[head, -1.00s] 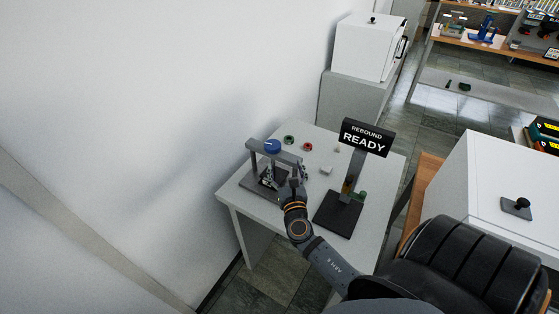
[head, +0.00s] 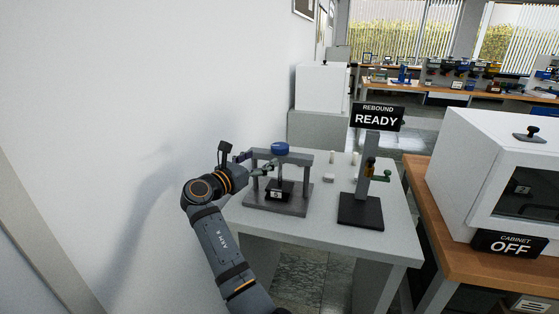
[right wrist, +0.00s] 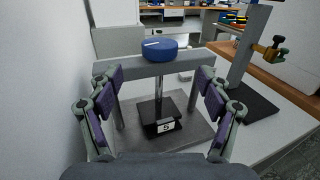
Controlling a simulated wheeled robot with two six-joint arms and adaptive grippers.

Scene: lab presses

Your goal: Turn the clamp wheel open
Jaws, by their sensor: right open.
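The blue clamp wheel (head: 280,148) sits on top of the grey crossbar of a small press (head: 291,205) on the light table. It also shows in the right wrist view (right wrist: 160,49), with a white mark on its top. A screw runs below the crossbar to a dark block labelled 5 (right wrist: 163,124) on the base plate. My right gripper (head: 266,169) is open and empty, at the left side of the press, slightly below wheel height. In the right wrist view its fingers (right wrist: 159,90) stand wide apart on both sides of the picture, with the wheel ahead, untouched. My left gripper is not in view.
A stand with a READY sign (head: 377,118) stands right of the press, with a dark base (head: 360,211). The wall (head: 130,110) is close on the left. A white cabinet (head: 490,165) with an OFF sign stands at right. Small pale pieces lie behind the press.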

